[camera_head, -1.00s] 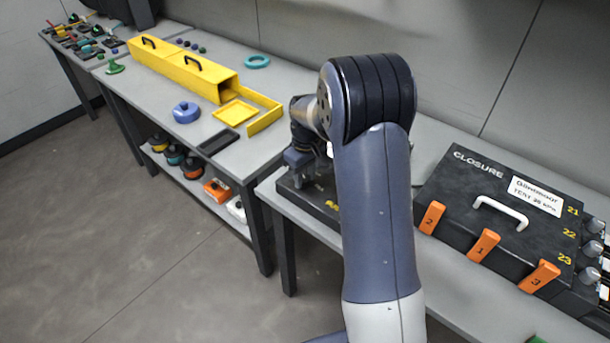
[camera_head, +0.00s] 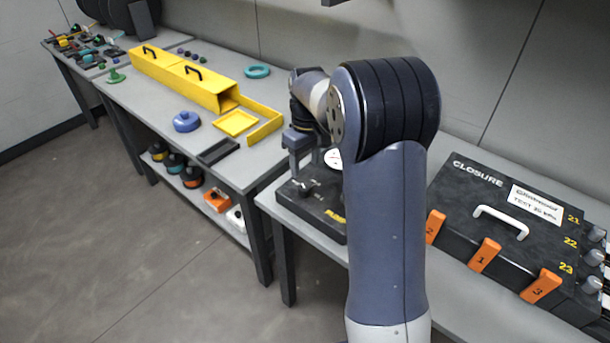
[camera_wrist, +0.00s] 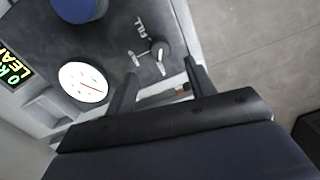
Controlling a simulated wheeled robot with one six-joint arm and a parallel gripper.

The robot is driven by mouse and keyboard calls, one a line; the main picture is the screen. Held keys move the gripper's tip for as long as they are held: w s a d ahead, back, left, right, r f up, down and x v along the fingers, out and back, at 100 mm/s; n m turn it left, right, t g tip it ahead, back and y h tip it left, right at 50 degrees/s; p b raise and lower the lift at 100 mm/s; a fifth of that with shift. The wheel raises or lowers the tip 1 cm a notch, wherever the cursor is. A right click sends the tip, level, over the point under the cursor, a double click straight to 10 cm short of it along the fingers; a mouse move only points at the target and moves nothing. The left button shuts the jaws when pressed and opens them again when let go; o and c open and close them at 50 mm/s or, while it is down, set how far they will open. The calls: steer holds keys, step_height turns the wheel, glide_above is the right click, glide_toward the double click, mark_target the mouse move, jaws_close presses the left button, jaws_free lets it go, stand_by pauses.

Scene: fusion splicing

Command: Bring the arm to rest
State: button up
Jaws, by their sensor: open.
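My gripper (camera_head: 304,156) is above the dark tester box (camera_head: 322,222) on the near bench, left of my upright arm. In the wrist view my gripper (camera_wrist: 165,85) has its two fingers spread apart with nothing held between them. Beyond the fingers, the box top (camera_wrist: 85,38) shows a white round gauge (camera_wrist: 83,82), a small valve lever (camera_wrist: 150,58) marked "FILL", and part of a lit display (camera_wrist: 14,72). The fingers look apart from the lever. My arm hides part of the box in the head view.
A black closure case (camera_head: 485,245) with orange latches stands right of my arm. On the bench to the left are a yellow trough (camera_head: 185,78), a yellow tray (camera_head: 236,123), a blue lidded pot (camera_head: 186,121) and a teal ring (camera_head: 257,71). Open floor lies in front.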

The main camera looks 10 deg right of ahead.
mark_target(305, 187)
step_height(305, 187, up, 2)
steer(key=shift+r, duration=0.1)
stand_by(0.4)
step_height(305, 187, down, 11)
steer(key=shift+a+r, duration=0.1)
steer(key=shift+a, duration=0.05)
stand_by(0.3)
